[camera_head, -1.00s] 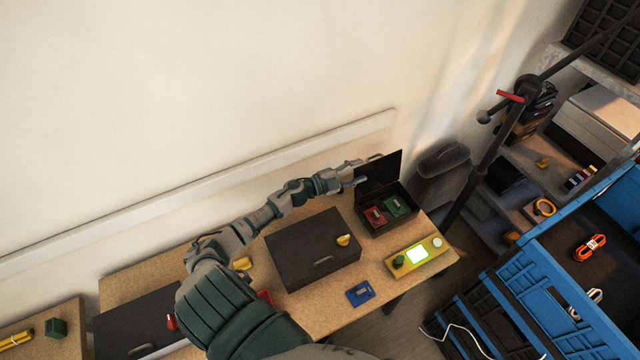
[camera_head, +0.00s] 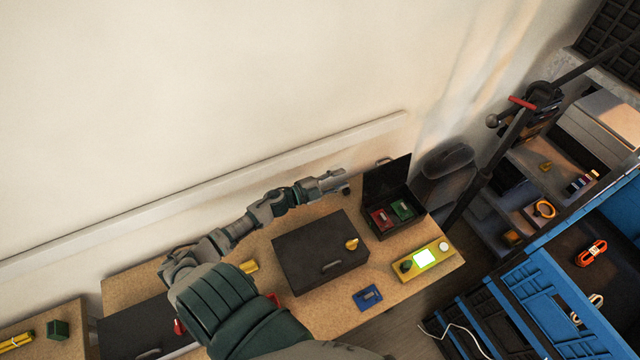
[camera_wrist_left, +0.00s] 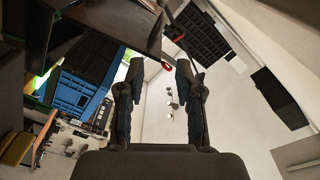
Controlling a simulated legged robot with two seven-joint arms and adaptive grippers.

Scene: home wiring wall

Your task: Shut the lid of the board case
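The board case (camera_head: 401,225) is a small dark box at the back right of the wooden bench. Its dark lid (camera_head: 387,178) stands up, open, at the back, with a handle at its top edge. A red board (camera_head: 381,218) and a green board (camera_head: 403,209) lie inside. My left gripper (camera_head: 340,179) is just left of the lid, apart from it, above the back of the bench. In the left wrist view its two fingers (camera_wrist_left: 161,95) are spread with nothing between them. My right gripper is in neither view.
A closed dark case (camera_head: 315,258) with a yellow knob lies left of the board case. A yellow device with a lit screen (camera_head: 424,257) and a blue piece (camera_head: 367,298) are in front. A grey rail (camera_head: 215,185) runs along the wall. A blue crate (camera_head: 540,300) stands right.

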